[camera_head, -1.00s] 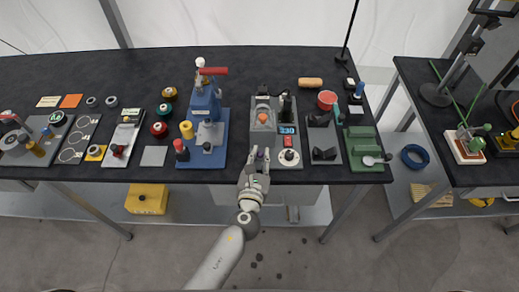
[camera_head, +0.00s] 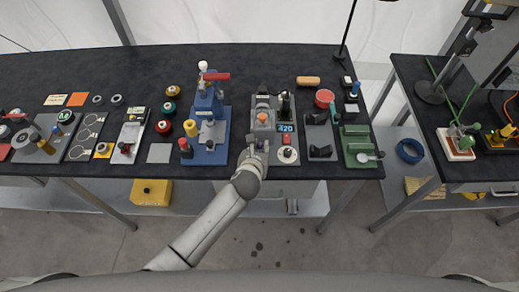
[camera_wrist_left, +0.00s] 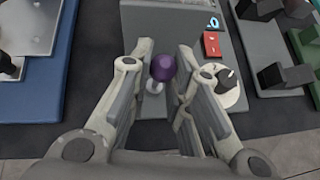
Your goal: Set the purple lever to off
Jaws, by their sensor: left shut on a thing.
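The purple lever (camera_wrist_left: 163,67) has a round purple knob on a short pale stalk. It stands at the near left of a grey control panel (camera_wrist_left: 190,20). My left gripper (camera_head: 257,145) is at the near left edge of that panel (camera_head: 296,104) in the head view. In the left wrist view, its two fingers are on either side of the knob, shut on the lever. In the head view the fingers mostly hide the lever. I cannot read its on or off marking. My right gripper is in neither view.
A blue press (camera_head: 208,105) stands to the left.

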